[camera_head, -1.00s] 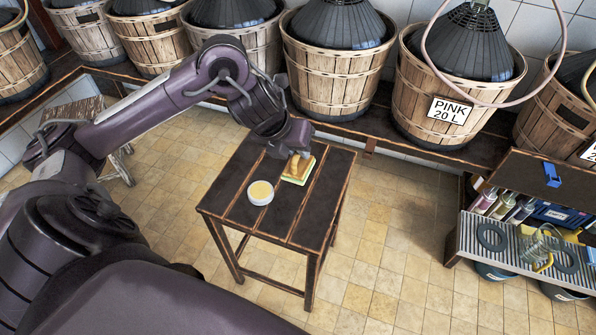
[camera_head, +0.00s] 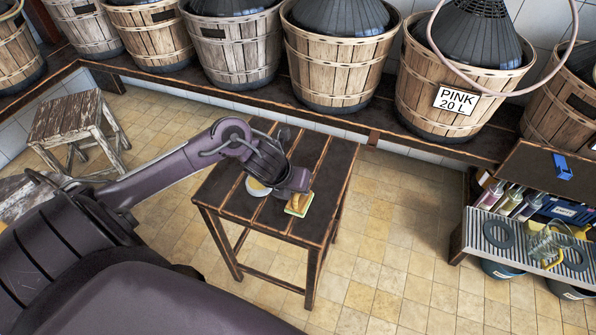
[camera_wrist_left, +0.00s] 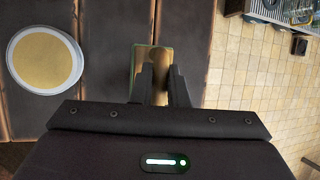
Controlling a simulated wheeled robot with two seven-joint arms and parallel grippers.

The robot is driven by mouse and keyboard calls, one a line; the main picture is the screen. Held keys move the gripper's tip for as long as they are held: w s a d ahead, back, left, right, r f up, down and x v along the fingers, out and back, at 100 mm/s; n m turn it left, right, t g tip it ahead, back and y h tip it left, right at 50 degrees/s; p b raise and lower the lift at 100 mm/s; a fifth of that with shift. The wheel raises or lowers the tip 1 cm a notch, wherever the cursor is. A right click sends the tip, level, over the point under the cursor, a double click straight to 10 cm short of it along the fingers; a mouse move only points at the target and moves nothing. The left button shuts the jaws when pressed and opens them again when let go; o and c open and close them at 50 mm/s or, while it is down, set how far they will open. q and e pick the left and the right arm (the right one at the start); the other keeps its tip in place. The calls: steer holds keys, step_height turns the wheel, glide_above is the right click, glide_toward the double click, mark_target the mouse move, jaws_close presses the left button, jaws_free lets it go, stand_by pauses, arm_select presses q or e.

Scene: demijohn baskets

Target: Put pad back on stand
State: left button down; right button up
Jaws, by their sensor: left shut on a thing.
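The pad (camera_head: 298,205) has a tan upper part and a green edge. It is at the right part of the dark slatted table (camera_head: 322,162), near its front edge; I cannot tell whether it touches the top. In the left wrist view the pad (camera_wrist_left: 142,57) shows between and ahead of my fingers. My left gripper (camera_head: 298,193) reaches down over it from the left and is shut on its tan upper part; the fingertips (camera_wrist_left: 160,80) are partly hidden in the head view. No separate stand can be made out. My right gripper is out of view.
A white round dish with yellow contents (camera_wrist_left: 45,60) stands left of the pad, partly hidden by my arm in the head view. Large baskets (camera_head: 335,60) line the back bench. A grey stool (camera_head: 68,118) is at left, a rack (camera_head: 520,240) at right. Tiled floor lies between.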

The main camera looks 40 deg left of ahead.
arm_select(q)
steer(key=c, duration=1.4)
jaws_free()
steer(key=shift+f, duration=0.1)
